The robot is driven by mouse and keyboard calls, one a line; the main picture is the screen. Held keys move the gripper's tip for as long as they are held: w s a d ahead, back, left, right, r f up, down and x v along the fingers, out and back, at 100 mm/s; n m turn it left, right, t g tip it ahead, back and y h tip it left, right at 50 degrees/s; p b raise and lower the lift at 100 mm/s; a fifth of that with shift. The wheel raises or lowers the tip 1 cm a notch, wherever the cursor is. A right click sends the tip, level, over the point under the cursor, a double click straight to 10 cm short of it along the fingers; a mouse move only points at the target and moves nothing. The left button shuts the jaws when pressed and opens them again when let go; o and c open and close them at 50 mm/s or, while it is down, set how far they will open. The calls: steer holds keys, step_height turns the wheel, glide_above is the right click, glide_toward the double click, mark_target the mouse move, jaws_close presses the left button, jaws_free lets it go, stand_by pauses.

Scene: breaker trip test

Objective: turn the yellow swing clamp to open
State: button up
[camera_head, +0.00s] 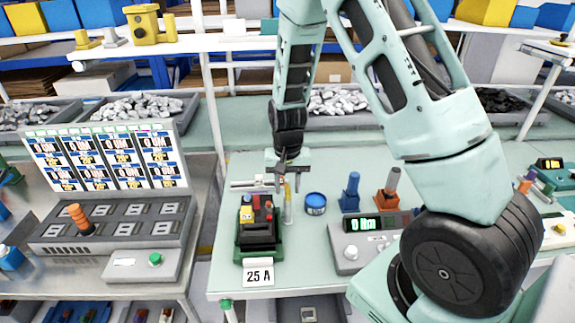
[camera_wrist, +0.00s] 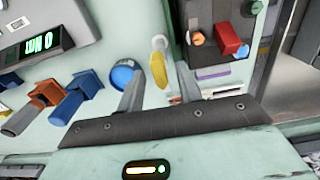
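The likely yellow swing clamp is a small yellow piece (camera_head: 247,213) on the left of the dark breaker in a green fixture (camera_head: 257,249). Red and blue parts sit beside it. I cannot clearly tell whether it is closed. In the wrist view the fixture's dark block (camera_wrist: 208,55) shows at the upper right; its yellow piece is not visible there. My gripper (camera_head: 288,178) hangs behind and slightly right of the fixture, apart from the yellow piece. In the wrist view my gripper (camera_wrist: 160,80) has its fingers apart. A slim yellow-and-pale tool (camera_wrist: 158,68) appears between or beyond them; contact is unclear.
A blue round tin (camera_head: 316,203), a blue tool holder (camera_head: 350,192) and an orange one (camera_head: 388,200) stand right of the fixture. A grey meter (camera_head: 346,252) is nearer. A "25 A" card (camera_head: 259,275) fronts the fixture. A test console (camera_head: 108,222) stands left, across a gap.

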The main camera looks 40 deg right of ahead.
mark_target(288, 188)
step_height(288, 188, up, 17)
steer(key=b, duration=0.2)
stand_by(0.7)
steer(key=s+a+f+n+y, duration=0.1)
steer(key=s+a+n, duration=0.4)
steer(key=s+a, duration=0.45)
steer(key=s+a+f+n, duration=0.1)
steer(key=s+a+n, duration=0.45)
steer(key=a, duration=0.65)
steer(key=s+a+f+n, duration=0.1)
steer(key=s+a+n, duration=0.2)
steer(key=s, duration=0.6)
steer(key=shift+f+n, duration=0.2)
steer(key=shift+n, duration=0.45)
steer(key=shift+s, duration=0.1)
